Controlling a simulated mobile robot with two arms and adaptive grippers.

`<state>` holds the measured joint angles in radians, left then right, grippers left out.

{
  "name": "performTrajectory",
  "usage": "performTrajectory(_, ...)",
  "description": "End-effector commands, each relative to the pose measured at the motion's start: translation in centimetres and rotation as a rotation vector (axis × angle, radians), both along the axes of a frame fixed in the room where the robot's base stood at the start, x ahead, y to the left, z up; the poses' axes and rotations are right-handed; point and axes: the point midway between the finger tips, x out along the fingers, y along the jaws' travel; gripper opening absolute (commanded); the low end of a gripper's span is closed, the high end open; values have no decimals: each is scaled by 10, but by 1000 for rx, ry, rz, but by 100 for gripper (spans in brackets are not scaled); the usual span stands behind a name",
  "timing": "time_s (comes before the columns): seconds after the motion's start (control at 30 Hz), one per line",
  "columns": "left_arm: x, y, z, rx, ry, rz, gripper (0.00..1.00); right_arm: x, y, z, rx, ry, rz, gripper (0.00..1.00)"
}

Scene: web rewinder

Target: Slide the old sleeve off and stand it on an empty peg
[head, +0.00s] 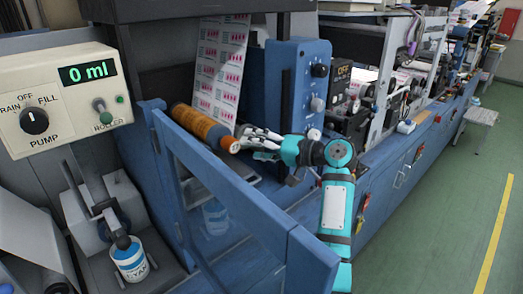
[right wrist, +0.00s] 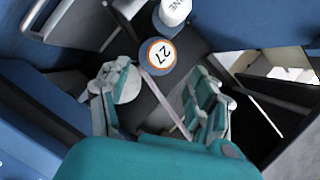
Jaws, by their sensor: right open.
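An orange-brown sleeve (head: 203,128) lies tilted at the rewinder, in front of the printed label web, with its near end toward the right. My right gripper (head: 258,143) is just right of that end in the head view; whether it touches the sleeve I cannot tell. In the right wrist view my right gripper (right wrist: 163,100) has its fingers spread apart, and I make out no sleeve between them. My left gripper is not in view. I cannot make out an empty peg.
A blue-framed clear guard (head: 170,165) stands in front of the sleeve. A blue machine block (head: 297,85) with knobs is behind my right gripper. A round item marked 27 (right wrist: 158,55) lies beyond the fingers. A labelled can (head: 130,260) stands lower left.

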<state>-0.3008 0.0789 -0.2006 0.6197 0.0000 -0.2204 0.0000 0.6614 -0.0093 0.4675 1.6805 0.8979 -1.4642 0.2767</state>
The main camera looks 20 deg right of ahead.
Motion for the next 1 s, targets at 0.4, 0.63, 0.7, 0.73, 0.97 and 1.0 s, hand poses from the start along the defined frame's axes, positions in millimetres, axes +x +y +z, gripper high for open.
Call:
performTrajectory(0.4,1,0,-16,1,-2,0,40,39,33,-9,-2,2,2,62)
performTrajectory(0.63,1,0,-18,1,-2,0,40,55,46,-12,-3,1,1,62)
performTrajectory(0.7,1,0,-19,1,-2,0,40,58,48,-13,-3,1,2,62)
performTrajectory(0.73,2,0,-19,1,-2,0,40,59,49,-14,-3,1,1,62)
performTrajectory(0.97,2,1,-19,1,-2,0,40,62,51,-14,-3,0,0,62)
performTrajectory(1.0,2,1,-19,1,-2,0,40,62,51,-14,-3,0,0,62)
